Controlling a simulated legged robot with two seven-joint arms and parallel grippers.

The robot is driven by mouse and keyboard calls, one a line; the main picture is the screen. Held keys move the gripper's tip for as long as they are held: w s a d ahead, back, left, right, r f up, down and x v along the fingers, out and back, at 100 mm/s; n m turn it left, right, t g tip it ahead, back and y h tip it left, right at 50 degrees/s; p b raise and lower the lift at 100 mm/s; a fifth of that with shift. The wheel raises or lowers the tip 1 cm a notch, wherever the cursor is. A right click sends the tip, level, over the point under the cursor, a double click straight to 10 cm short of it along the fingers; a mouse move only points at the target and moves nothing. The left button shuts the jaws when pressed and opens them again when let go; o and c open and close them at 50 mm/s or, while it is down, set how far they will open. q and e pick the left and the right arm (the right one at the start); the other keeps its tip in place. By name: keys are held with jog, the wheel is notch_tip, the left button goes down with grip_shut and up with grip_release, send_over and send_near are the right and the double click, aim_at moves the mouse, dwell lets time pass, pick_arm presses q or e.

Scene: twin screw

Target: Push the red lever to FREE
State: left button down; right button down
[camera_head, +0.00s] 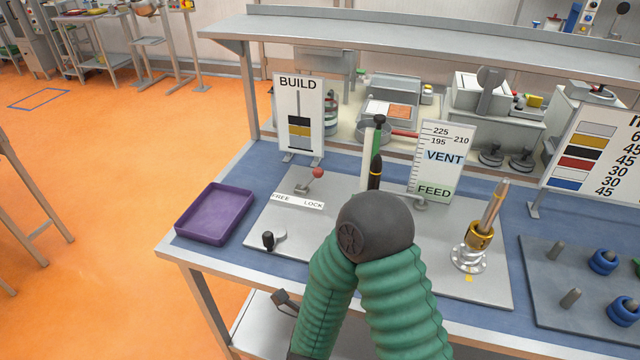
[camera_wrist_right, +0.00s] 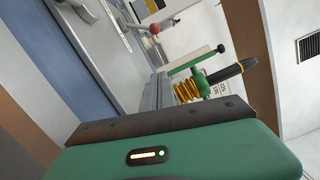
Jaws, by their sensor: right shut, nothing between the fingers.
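The red lever (camera_head: 318,173) has a red ball knob on a short stalk and stands on the grey panel. The FREE/LOCK label (camera_head: 297,201) lies in front of it, FREE at left, LOCK at right. The knob leans right, over the LOCK side. The red knob (camera_wrist_right: 155,29) also shows near the top of the right wrist view, apart from my gripper. My right gripper (camera_wrist_right: 158,92) is shut and empty; its fingertips are hard to make out. In the head view my green arm with its black joint hides it. My left gripper is not in view.
A purple tray (camera_head: 215,213) lies left of the panel. A black-knobbed crank (camera_head: 268,240) stands at the panel's front left. A black, yellow-banded handle (camera_head: 376,172) and a green bar (camera_head: 379,128) rise behind my arm. A brass fitting (camera_head: 480,236) stands at right.

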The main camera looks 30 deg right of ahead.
aim_at(310, 180)
jog(key=shift+s+d, duration=0.1)
jog(key=shift+d, duration=0.15)
jog(key=p+x, duration=0.2)
jog(key=x, duration=1.8)
jog(key=shift+w, duration=0.35)
jog(key=shift+w+a+r+p, duration=0.25)
jog(key=shift+w+a+p, duration=0.2)
jog(key=shift+w+a, duration=0.6)
jog(key=shift+w+a+r, duration=0.1)
jog(key=shift+w+a, duration=0.15)
jog(key=shift+w, duration=0.2)
